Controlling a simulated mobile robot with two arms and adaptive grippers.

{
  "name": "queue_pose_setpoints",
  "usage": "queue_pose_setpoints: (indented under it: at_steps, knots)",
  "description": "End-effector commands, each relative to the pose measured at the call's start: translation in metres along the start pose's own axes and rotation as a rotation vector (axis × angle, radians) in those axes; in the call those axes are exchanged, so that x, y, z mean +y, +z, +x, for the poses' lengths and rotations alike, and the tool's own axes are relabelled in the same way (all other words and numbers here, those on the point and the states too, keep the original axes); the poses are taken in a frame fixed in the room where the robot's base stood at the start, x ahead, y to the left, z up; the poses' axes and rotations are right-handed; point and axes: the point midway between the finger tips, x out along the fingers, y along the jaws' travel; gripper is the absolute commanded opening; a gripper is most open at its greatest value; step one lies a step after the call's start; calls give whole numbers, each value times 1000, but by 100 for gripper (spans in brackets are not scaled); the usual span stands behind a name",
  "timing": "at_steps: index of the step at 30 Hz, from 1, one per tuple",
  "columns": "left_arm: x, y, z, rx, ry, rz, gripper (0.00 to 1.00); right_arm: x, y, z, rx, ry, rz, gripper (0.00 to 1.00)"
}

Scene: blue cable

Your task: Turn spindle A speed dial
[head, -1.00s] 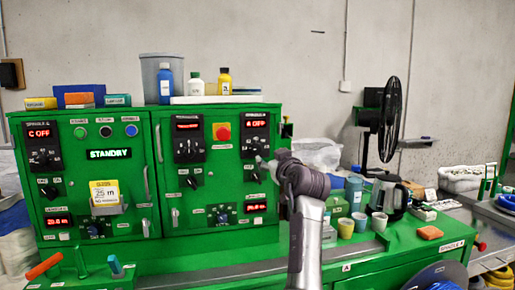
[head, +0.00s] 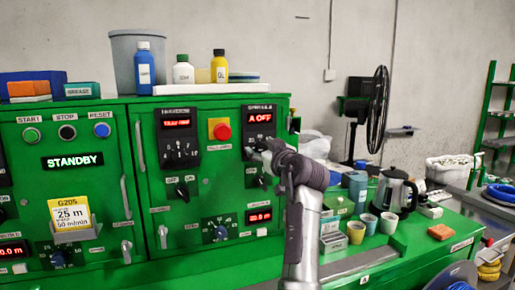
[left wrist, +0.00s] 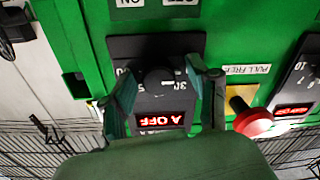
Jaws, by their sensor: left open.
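The spindle A module (head: 259,117) is a black panel with a red "A OFF" display on the green cabinet. Its black speed dial (left wrist: 160,79) has a white pointer mark and shows in the left wrist view, which is upside down. My left gripper (head: 262,153) is at the lower part of this module in the head view and hides most of the dial there. In the left wrist view the left gripper (left wrist: 160,92) is open, with one finger on each side of the dial. Contact with the dial cannot be told. My right gripper is not in view.
A red stop button (head: 222,131) on a yellow plate is beside the module and close to one finger in the left wrist view (left wrist: 252,120). A traverse module (head: 180,137) is further left. Cups, a kettle (head: 396,190) and boxes stand on the green bench at right.

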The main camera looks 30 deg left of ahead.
Motion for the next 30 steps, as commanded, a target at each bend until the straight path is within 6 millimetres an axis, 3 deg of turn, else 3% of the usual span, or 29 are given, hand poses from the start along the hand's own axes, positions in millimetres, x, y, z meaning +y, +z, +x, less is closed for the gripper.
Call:
queue_pose_setpoints:
  at_steps: [7, 18, 30]
  knots:
    - [0, 0, 0, 0, 0, 0, 60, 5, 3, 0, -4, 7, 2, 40]
    - [0, 0, 0, 0, 0, 0, 0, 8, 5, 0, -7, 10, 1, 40]
    - [0, -1, 0, 4, 0, 84, 0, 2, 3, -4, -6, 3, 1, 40]
